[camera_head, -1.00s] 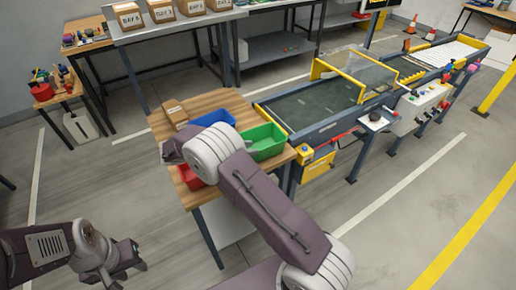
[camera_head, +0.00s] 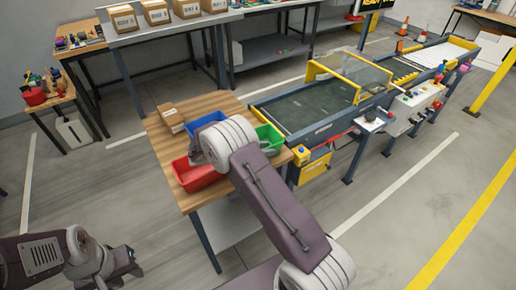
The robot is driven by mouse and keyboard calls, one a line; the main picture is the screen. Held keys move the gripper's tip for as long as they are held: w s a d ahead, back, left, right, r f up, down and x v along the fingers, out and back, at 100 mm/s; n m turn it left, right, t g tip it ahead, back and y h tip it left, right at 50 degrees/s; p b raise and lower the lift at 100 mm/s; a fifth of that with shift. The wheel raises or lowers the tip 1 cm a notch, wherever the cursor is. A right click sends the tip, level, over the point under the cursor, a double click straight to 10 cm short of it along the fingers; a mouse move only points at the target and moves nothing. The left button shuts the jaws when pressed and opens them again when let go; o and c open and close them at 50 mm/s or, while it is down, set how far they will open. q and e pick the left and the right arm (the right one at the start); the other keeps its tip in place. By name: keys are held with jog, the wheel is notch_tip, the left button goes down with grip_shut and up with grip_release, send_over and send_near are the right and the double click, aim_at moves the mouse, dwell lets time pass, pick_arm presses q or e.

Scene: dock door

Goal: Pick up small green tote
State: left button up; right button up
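The small green tote (camera_head: 271,139) stands on the right part of the wooden table (camera_head: 160,147). My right arm reaches over the table and hides part of the tote. My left gripper (camera_head: 128,262) is low at the lower left, away from the table. Its fingers are too small and dark to tell whether they are open or shut.
A red tote (camera_head: 193,176) and a blue tote (camera_head: 206,121) share the table, with a cardboard box (camera_head: 171,118) at its back left. A conveyor (camera_head: 325,110) adjoins the right side. A bench with several boxes stands behind.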

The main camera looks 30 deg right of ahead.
grip_shut()
dwell(1.2)
